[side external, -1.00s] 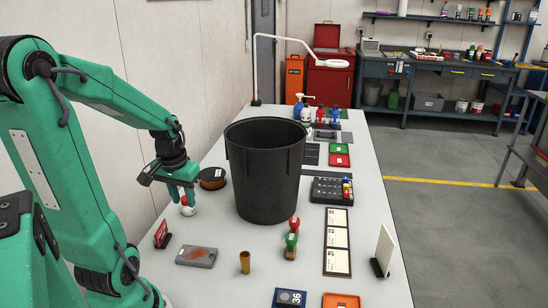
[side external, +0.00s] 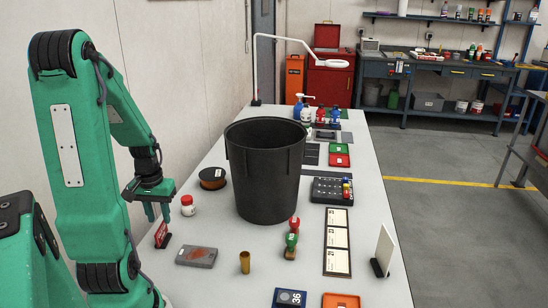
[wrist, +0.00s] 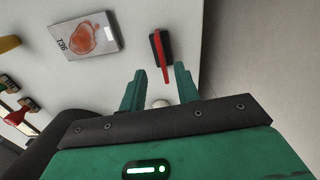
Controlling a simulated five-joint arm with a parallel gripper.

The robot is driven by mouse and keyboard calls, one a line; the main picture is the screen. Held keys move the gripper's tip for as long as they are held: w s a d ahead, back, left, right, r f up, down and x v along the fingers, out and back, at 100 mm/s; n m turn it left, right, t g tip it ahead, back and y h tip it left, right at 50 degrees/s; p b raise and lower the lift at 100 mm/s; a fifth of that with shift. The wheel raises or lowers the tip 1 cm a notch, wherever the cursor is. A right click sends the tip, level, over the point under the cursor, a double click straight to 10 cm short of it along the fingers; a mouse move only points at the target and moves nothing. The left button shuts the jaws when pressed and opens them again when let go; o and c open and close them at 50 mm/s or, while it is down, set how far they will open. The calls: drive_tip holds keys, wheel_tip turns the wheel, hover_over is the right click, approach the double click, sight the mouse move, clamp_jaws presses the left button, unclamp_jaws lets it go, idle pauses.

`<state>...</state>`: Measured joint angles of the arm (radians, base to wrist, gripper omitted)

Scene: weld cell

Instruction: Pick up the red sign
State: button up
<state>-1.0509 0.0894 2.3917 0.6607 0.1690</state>
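The red sign (side external: 161,232) stands upright in a dark base on the near left part of the table. In the wrist view the sign (wrist: 160,55) shows as a thin red strip on its dark base, seen from above. My gripper (side external: 159,218) is over the sign, fingers pointing down. In the wrist view my gripper (wrist: 159,76) is open, and the sign lies just beyond the gap between the fingertips. No contact is visible.
A small white bottle with a red cap (side external: 188,207) stands close behind the gripper. A grey plate with a reddish patch (side external: 196,256) lies to the right of the sign. A large black bin (side external: 265,175) stands mid-table. A brass cup (side external: 245,263) is at the front.

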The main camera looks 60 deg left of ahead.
sight(160, 227)
drive_tip(key=shift+f, duration=0.45)
drive_tip(key=shift+f, duration=0.1)
drive_tip(key=shift+s+a+f, duration=0.15)
drive_tip(key=shift+f, duration=2.35)
clamp_jaws()
